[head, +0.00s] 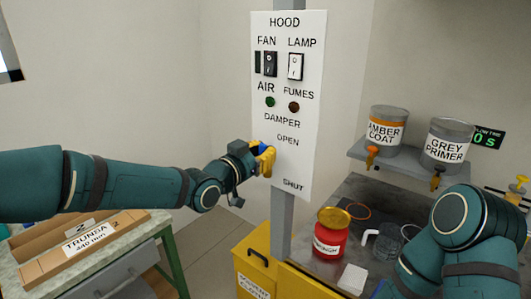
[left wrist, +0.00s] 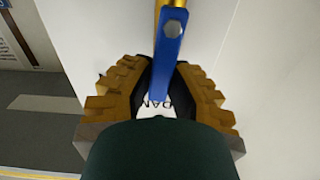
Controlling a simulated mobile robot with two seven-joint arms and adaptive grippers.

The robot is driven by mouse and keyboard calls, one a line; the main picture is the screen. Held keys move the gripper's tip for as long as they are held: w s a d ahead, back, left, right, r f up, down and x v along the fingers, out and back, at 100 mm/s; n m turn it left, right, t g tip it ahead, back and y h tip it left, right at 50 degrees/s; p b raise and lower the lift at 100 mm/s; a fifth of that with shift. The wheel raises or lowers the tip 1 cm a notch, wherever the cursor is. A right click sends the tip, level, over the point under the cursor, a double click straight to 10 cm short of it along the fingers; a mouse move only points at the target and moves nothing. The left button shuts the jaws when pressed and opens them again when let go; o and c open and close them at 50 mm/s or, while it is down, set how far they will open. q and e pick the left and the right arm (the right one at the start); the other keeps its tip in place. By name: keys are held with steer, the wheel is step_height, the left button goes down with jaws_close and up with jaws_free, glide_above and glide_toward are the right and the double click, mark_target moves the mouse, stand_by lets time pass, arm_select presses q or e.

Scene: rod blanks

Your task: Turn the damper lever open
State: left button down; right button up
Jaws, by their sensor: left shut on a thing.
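The white hood panel (head: 305,55) stands on a grey post, with "DAMPER", "OPEN" above and "SHUT" below printed on its lower part. My left gripper (head: 264,160) is at the panel's left edge, beside the word "OPEN". It is shut on the damper lever, which it mostly hides in the head view. In the left wrist view the blue damper lever (left wrist: 169,48) runs between the two ridged yellow-brown fingers of my left gripper (left wrist: 160,90). The lever's exact angle is hard to tell. My right gripper is out of view.
A shelf holds the Amber Coat can (head: 386,128) and the Grey Primer can (head: 447,145). Below, a red jar (head: 330,236) and a clear mug (head: 388,240) stand on a dark bench. A yellow bin (head: 255,262) is beneath the panel.

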arm_select(q)
steer(key=shift+w+a+r+n, duration=0.1)
steer(key=shift+a+n, duration=0.05)
steer(key=shift+n, duration=0.35)
steer(key=c, duration=0.9)
jaws_free()
steer(key=shift+w, duration=0.1)
steer(key=v, duration=1.2)
